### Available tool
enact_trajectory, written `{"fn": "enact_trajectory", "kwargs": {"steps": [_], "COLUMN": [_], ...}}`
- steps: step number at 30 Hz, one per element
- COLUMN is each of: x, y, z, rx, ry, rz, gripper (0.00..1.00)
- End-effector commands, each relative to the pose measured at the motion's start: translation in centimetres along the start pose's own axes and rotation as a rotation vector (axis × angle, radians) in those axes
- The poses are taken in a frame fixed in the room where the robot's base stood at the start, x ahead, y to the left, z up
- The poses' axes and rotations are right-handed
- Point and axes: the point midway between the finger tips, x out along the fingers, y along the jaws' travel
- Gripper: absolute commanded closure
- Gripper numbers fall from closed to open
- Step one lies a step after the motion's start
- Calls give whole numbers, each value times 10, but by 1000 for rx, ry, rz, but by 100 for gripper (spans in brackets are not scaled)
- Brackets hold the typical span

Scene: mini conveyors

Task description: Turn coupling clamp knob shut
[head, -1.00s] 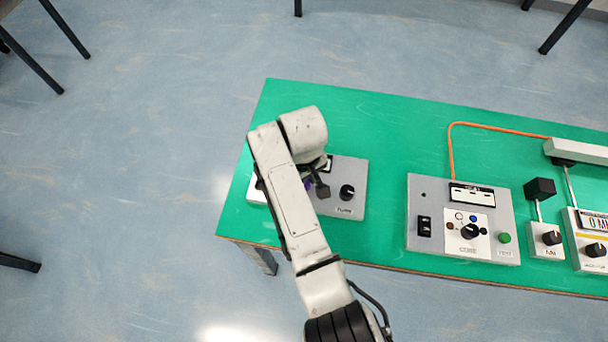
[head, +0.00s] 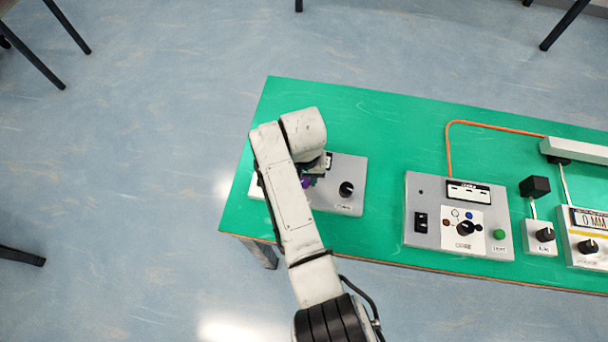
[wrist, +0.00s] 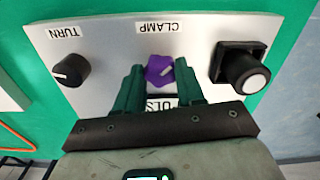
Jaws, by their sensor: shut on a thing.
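The clamp knob is a purple lobed knob (wrist: 158,70) with a pale pointer mark, under the upside-down CLAMP label (wrist: 157,28) in the wrist view. My gripper (wrist: 160,76) has its two green fingers on either side of the knob and is shut on it. In the head view a bit of the purple knob (head: 306,183) shows beside my arm. The knob sits on a grey panel (wrist: 105,40) at the left end of the green table. My arm hides much of this panel in the head view.
A black TURN knob (wrist: 70,70) and a black square-based control with a white top (wrist: 240,68) flank the clamp knob. Farther right on the green table (head: 390,130) stand a grey box (head: 422,190) and a small black-knobbed box (head: 541,238).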

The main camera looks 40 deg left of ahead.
Motion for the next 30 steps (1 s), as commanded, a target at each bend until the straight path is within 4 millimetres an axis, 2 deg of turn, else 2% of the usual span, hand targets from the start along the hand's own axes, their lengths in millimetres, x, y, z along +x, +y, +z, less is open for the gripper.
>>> {"fn": "enact_trajectory", "kwargs": {"steps": [14, 15, 23, 30], "x": [-2, -2, -1, -2], "y": [0, 0, 0, 0], "z": [-2, -2, -1, -1], "rx": [15, 15, 14, 13], "ry": [6, 6, 3, 2], "rz": [-1, -1, 0, 0], "gripper": [92, 60, 36, 36]}}
